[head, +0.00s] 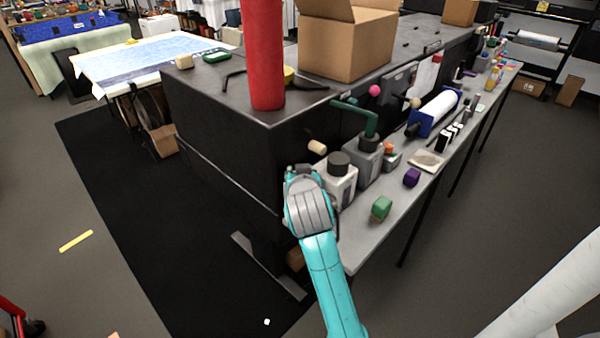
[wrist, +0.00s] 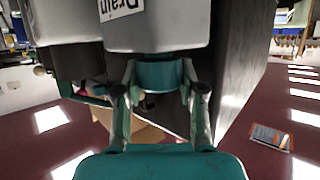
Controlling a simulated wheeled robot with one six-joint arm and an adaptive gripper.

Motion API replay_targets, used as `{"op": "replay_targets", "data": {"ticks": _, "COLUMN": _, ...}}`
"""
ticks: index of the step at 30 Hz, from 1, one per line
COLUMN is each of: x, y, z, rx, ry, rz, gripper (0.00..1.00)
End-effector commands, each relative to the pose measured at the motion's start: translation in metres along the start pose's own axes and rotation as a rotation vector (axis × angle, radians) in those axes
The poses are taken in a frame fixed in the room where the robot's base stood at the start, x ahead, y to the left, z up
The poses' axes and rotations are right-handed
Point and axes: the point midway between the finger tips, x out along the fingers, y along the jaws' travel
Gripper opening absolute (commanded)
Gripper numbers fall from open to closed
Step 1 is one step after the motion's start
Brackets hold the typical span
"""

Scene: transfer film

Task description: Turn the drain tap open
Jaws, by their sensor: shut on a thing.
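In the wrist view a light grey canister with a label reading "Drain" (wrist: 125,10) fills the top; the picture is upside down. A teal drain tap (wrist: 162,74) sits against the canister's edge. My gripper (wrist: 160,80) has one finger on each side of the tap and is shut on it. How far the tap is turned cannot be told. In the head view my teal arm and wrist hide the tap and the fingers. The canister with a black cap (head: 340,183) stands just beyond my wrist, at the near end of the narrow bench.
A grey bench (head: 372,240) runs to the back right, with a green block (head: 381,208) and a purple block (head: 412,177) near my arm. A tall black cabinet (head: 225,140) stands left of the canister. Another canister (head: 366,158) with a green pipe stands behind.

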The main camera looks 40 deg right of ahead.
Motion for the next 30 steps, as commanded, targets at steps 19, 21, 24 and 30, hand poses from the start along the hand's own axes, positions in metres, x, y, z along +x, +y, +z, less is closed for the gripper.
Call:
{"op": "replay_targets", "data": {"ticks": 19, "x": 0.0003, "y": 0.0001, "z": 0.0001, "rx": 0.189, "ry": -0.001, "rz": 0.459, "gripper": 0.04}}
{"op": "replay_targets", "data": {"ticks": 21, "x": 0.0004, "y": 0.0006, "z": -0.0001, "rx": 0.200, "ry": -0.001, "rz": 0.485, "gripper": 0.04}}
{"op": "replay_targets", "data": {"ticks": 24, "x": 0.0002, "y": 0.0013, "z": 0.0004, "rx": 0.211, "ry": -0.002, "rz": 0.514, "gripper": 0.04}}
{"op": "replay_targets", "data": {"ticks": 30, "x": 0.0004, "y": 0.0017, "z": 0.0008, "rx": 0.223, "ry": -0.002, "rz": 0.542, "gripper": 0.04}}
